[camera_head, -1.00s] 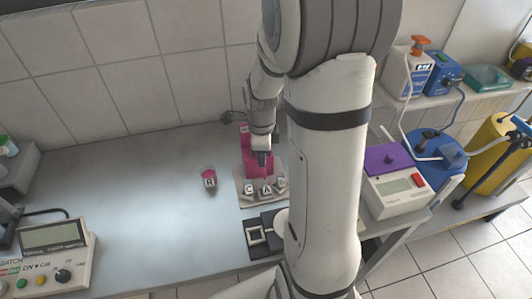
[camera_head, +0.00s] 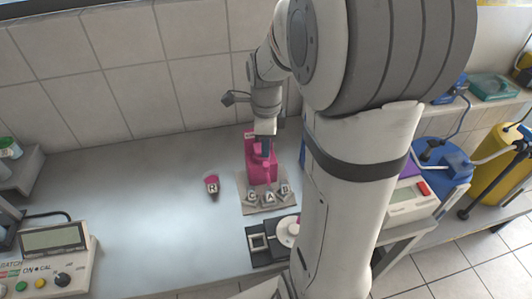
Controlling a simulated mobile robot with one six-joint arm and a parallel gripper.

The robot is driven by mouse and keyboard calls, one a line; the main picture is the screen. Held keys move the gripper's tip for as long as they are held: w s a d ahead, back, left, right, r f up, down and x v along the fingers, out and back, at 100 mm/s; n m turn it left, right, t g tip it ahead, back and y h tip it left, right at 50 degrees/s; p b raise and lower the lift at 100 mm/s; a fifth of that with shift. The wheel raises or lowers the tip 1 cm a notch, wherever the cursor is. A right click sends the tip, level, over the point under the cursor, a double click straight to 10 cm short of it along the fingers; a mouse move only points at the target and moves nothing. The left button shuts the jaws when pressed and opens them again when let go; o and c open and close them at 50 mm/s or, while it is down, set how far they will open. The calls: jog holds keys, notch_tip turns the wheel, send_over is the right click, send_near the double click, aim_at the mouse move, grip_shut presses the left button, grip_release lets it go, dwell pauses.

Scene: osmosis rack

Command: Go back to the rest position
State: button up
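My gripper (camera_head: 265,145) is at the end of my arm, over the pink rack (camera_head: 255,165) at the back of the bench. It is small and dark here, and I cannot tell if its fingers are apart or closed, or if they touch the rack. The rack stands upright on a beige base (camera_head: 247,203). Pieces marked C (camera_head: 252,197), A (camera_head: 269,196) and B (camera_head: 284,191) sit on the front of the base. A pink-topped piece marked R (camera_head: 212,188) stands apart on the bench, left of the base.
A black plate with a white disc (camera_head: 288,231) lies in front of the base, partly behind my arm. A meter (camera_head: 55,250) stands at the front left. A white device (camera_head: 408,200) is at the right, partly hidden. The left bench (camera_head: 140,210) is clear.

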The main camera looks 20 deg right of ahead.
jog(key=shift+r, duration=0.25)
dwell(0.3)
jog(key=shift+r, duration=0.1)
jog(key=s+a+r+n+t, duration=0.1)
jog(key=s+a+r+n, duration=0.2)
jog(key=s+n, duration=0.3)
jog(key=s+a+r+n+t, duration=0.2)
jog(key=s+n, duration=0.5)
jog(key=n, duration=1)
jog(key=a+r, duration=0.1)
jog(key=a, duration=0.1)
jog(key=shift+s+a, duration=0.25)
jog(key=shift+a, duration=0.15)
